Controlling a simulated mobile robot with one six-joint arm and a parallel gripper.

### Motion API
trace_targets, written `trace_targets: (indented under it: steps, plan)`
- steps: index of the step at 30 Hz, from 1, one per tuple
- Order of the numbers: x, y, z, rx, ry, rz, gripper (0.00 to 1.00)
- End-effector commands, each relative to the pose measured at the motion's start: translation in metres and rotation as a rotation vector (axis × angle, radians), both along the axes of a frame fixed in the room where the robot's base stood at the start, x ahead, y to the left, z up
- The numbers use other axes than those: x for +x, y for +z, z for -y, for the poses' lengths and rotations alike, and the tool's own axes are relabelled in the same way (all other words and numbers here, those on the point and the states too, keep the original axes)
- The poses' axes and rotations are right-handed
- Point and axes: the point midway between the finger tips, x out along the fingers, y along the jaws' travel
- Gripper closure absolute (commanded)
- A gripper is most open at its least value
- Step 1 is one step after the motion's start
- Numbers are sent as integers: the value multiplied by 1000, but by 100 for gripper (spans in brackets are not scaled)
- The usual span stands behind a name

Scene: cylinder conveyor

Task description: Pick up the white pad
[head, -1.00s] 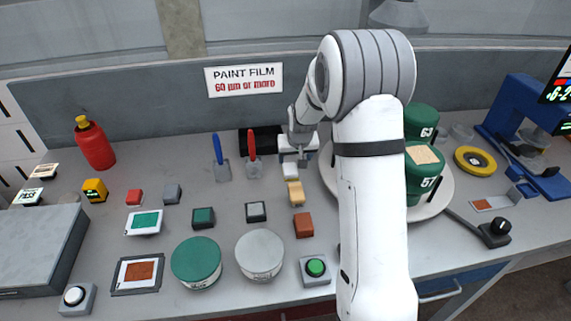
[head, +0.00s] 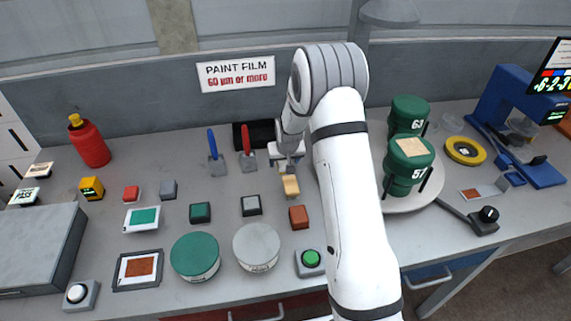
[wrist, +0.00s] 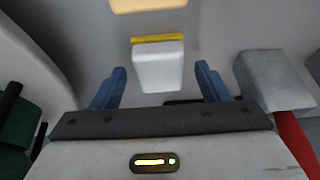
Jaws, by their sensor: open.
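The white pad (wrist: 158,72), a small white block with a yellow strip along one edge, lies in the middle of the wrist view. My gripper (wrist: 160,82) is open, with a blue finger on either side of the pad and a visible gap to each. In the head view my gripper (head: 287,157) is low over the bench behind the tan block and mostly hides the pad. The tan block (head: 291,186) sits just in front; its edge also shows at the top of the wrist view (wrist: 148,4).
A red-handled scraper (head: 248,160) and a blue-handled one (head: 216,165) lie left of my gripper. A round white turntable (head: 407,202) with green cans (head: 403,172) stands close on the right.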

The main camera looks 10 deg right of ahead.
Motion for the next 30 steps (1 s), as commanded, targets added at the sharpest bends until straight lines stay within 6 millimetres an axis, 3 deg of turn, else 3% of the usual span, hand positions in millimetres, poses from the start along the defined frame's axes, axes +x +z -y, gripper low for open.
trace_targets:
  steps: [2, 19, 26, 30]
  plan:
    - [0, 0, 0, 0, 0, 0, 32]
    - [0, 0, -1, 1, 1, 0, 78]
    - [0, 1, -1, 0, 2, 1, 80]
    - [1, 12, -1, 0, 2, 4, 80]
